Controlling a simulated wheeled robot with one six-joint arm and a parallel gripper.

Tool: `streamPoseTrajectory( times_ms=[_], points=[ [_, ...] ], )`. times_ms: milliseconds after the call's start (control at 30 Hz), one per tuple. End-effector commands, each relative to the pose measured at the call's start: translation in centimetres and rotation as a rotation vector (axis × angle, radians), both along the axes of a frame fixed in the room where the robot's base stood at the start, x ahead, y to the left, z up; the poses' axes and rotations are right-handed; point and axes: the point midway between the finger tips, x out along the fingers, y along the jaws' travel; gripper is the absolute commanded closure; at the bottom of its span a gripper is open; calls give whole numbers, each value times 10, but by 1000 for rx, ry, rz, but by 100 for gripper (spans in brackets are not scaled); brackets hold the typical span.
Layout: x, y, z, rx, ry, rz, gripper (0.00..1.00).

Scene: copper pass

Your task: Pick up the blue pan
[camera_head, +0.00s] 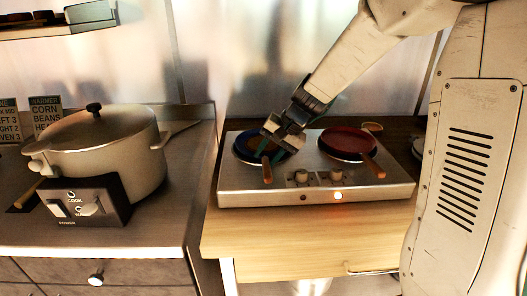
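The blue pan (246,146) sits on the left side of a silver two-burner stove (240,185). Its brown handle (267,172) points toward the front. My gripper (268,152) reaches down from the upper right and is over the pan, near the inner end of the handle. The gripper hides part of the pan. I cannot tell whether its fingers are open or shut, or whether they touch the pan.
A red pan (347,142) sits on the stove's right side, its handle toward the front right. A large lidded pot (110,150) stands on the left counter behind a black control box (88,205). A shelf (50,28) hangs at upper left. The wooden counter front (300,235) is clear.

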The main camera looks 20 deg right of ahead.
Motion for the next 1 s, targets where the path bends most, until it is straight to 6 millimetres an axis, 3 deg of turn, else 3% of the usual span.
streamPoseTrajectory(
  times_ms=[167,300,767,1000],
  points=[
    [0,0,0,0,0,0,66],
    [0,0,0,0,0,0,100],
    [0,0,4,-1,-1,0,100],
    [0,0,22,0,-3,1,100]
  ],
)
